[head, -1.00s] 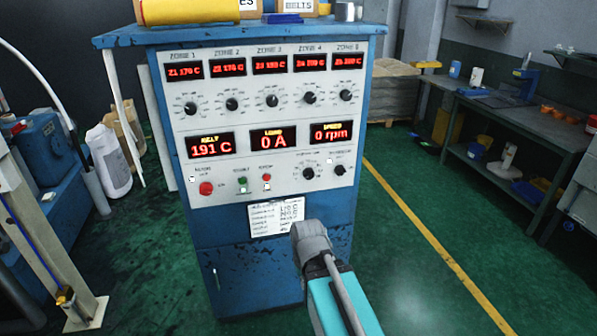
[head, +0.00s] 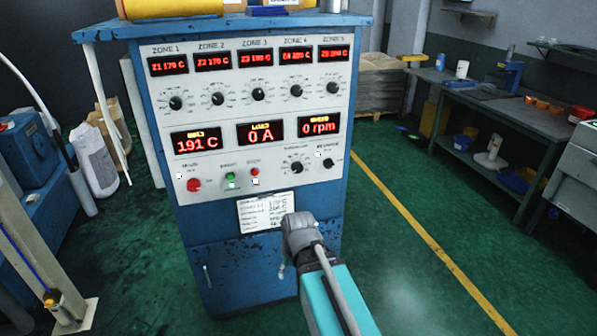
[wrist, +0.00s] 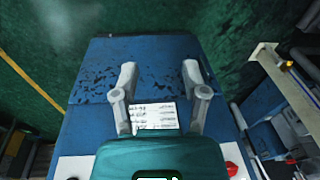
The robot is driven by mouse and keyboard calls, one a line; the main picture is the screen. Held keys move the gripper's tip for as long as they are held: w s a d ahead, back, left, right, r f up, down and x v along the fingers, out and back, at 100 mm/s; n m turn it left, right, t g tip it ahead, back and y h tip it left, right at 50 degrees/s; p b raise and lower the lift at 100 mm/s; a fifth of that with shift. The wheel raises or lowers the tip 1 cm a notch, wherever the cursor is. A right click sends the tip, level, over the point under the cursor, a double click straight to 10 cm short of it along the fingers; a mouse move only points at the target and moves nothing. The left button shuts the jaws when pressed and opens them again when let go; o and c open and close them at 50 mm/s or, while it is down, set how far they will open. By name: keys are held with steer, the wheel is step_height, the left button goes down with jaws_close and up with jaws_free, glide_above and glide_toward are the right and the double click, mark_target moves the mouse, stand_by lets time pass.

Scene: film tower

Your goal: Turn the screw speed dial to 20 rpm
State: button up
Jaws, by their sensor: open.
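The screw speed dial appears to be the black knob (head: 296,167) low on the panel of the blue control cabinet (head: 215,215); its label is too small to read surely. The speed display (head: 319,124) above it reads 0 rpm. My gripper (wrist: 159,74) is open and empty in the wrist view, its two fingers spread over the cabinet's lower front. A white printed sheet (wrist: 153,115) lies behind and between them. In the head view my arm's grey end is below the dial, apart from it; the fingers cannot be made out there.
A smaller black knob (head: 328,164) sits right of the dial. A red button (head: 194,185), a green button (head: 230,178) and another red button (head: 255,173) are to the left. Five zone knobs are higher up. Open green floor (head: 400,270) lies right of the cabinet.

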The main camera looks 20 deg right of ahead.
steer(key=o, duration=0.4)
steer(key=w+a+f+n+t+y+b, duration=0.1)
steer(key=w+a+n+t+y+b, duration=0.1)
steer(key=w, duration=0.5)
steer(key=shift+w+t+y+b, duration=0.3)
steer(key=shift+t+y, duration=0.1)
steer(key=shift+t, duration=0.1)
steer(key=m+t+h+b, duration=0.3)
steer(key=t+b, duration=0.7)
steer(key=t, duration=0.4)
glide_toward(298, 168)
steer(key=s, duration=0.4)
steer(key=shift+w+d+f, duration=0.1)
steer(key=shift+w, duration=0.1)
steer(key=w, duration=1.3)
steer(key=shift+w+a, duration=0.35)
steer(key=shift+w, duration=0.05)
steer(key=c, duration=1.2)
